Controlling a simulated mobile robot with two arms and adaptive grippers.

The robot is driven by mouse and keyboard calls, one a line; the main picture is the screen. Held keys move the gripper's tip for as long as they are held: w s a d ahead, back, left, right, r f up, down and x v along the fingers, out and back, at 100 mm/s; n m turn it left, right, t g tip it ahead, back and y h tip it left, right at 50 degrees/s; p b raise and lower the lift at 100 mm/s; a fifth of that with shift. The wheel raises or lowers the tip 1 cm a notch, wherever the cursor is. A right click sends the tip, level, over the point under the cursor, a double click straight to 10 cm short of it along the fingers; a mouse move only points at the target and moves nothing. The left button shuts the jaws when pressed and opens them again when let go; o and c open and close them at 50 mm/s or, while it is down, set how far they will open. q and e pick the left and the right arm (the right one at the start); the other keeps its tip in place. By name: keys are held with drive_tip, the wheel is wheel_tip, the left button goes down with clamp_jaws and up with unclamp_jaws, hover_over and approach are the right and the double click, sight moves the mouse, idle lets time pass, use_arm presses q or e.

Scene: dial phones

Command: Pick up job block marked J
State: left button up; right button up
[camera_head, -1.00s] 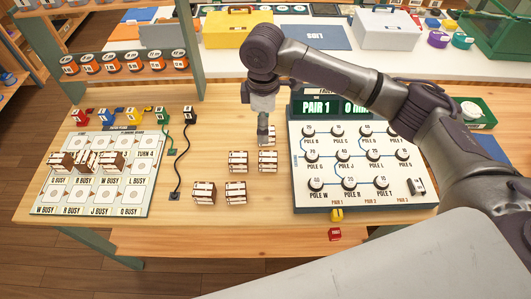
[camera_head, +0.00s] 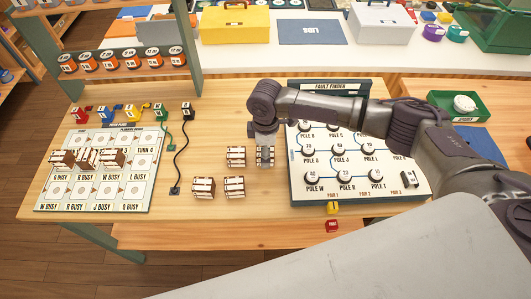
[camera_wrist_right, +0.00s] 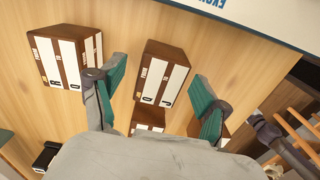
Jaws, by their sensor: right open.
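In the head view there is a front-left block (camera_head: 203,187), a front-right block (camera_head: 234,187) and a back-left block (camera_head: 236,156). Another block (camera_head: 265,161) is partly hidden under my right gripper (camera_head: 265,150). In the right wrist view my right gripper (camera_wrist_right: 158,88) is open, with teal finger pads either side of a block (camera_wrist_right: 163,75). No hold is visible. Another block (camera_wrist_right: 65,57) lies left of the fingers, and one (camera_wrist_right: 148,119) is partly hidden by the gripper. My left gripper is not in view.
A planning board (camera_head: 90,190) at left carries several blocks. The fault finder panel (camera_head: 350,200) stands close on the right, under my right arm. A black cord (camera_head: 180,150) runs between board and blocks. Yellow (camera_head: 333,208) and red (camera_head: 332,226) pieces sit in front.

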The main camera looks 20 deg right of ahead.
drive_tip(key=shift+f, duration=0.15)
drive_tip(key=c, duration=1.3)
drive_tip(key=shift+o, duration=0.2)
